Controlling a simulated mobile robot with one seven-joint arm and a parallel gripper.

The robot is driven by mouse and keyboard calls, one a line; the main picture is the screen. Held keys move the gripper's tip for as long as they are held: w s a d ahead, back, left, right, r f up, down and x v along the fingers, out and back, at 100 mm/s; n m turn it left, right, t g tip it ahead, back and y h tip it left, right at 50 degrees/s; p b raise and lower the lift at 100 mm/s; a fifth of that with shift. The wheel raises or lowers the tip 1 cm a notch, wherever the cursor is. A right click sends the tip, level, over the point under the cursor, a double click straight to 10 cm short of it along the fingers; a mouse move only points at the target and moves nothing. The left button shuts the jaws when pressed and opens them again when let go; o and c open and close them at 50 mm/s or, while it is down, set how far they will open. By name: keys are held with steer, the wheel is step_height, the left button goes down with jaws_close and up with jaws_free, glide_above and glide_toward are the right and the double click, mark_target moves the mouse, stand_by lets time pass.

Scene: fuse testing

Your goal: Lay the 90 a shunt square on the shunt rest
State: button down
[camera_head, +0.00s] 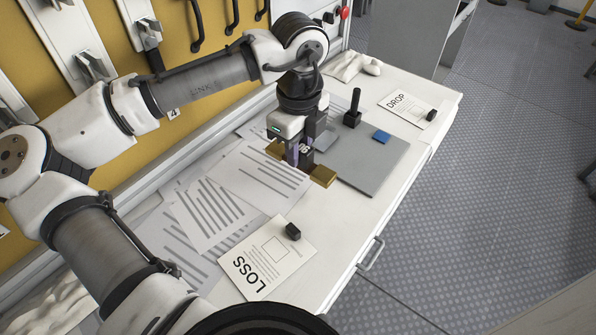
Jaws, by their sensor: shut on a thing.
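My gripper (300,160) points down at the left edge of a flat grey plate, above loose papers. It is shut on the middle of the shunt, a bar with brass end blocks. The near brass block (323,176) sticks out to the lower right and the far one to the upper left. The fingers hide most of the middle, where part of a label shows. I cannot tell whether the shunt touches the surface below. No part is clearly marked as the shunt rest; the grey plate (375,175) lies to the right of the gripper.
A DROP card (407,107) lies beyond, a LOSS card (262,268) nearer. Each bears a black block. Printed papers (215,210) cover the bench left of the plate.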

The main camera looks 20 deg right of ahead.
steer(key=shift+f, duration=3.6)
steer(key=shift+f, duration=0.1)
steer(key=c, duration=1.2)
jaws_free()
